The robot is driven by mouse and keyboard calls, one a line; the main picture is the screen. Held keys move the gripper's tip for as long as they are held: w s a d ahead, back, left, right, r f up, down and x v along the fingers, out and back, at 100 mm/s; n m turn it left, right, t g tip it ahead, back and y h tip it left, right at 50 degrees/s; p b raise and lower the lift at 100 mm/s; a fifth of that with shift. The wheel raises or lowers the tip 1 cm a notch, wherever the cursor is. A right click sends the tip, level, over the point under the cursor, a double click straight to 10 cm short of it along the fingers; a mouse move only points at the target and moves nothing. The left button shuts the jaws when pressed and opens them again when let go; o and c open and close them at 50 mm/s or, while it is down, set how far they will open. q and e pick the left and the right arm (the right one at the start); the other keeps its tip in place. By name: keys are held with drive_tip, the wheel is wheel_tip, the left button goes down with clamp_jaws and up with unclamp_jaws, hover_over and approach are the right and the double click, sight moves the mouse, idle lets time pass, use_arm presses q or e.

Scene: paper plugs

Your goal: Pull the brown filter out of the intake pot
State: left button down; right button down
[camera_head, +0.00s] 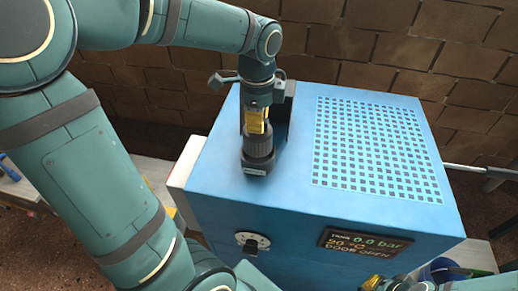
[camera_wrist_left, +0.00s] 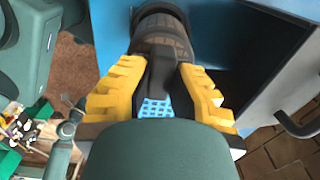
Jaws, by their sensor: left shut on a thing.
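My left gripper (camera_head: 257,121) is above the near left part of the blue machine's top. Its yellow fingers (camera_wrist_left: 158,92) are shut on the dark handle of the brown filter (camera_wrist_left: 163,40). The filter is a ribbed, dark brownish cylinder just beyond the fingertips. A black round rim, apparently the intake pot (camera_wrist_left: 157,13), lies at its far end. In the head view the dark pot (camera_head: 257,165) stands under the gripper. I cannot tell how deep the filter sits in it.
The blue machine (camera_head: 300,215) has a dotted grid panel (camera_head: 372,150) on top. Its front has a round dial (camera_head: 252,242) and a display (camera_head: 366,243) reading 0.0 bar and DOOR OPEN. A brick wall (camera_head: 420,50) stands behind.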

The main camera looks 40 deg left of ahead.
use_arm(q)
drive_tip(key=shift+r, duration=0.1)
idle(0.3)
drive_tip(key=shift+r+p, duration=1.45)
drive_tip(key=shift+r, duration=0.05)
drive_tip(key=shift+f, duration=0.1)
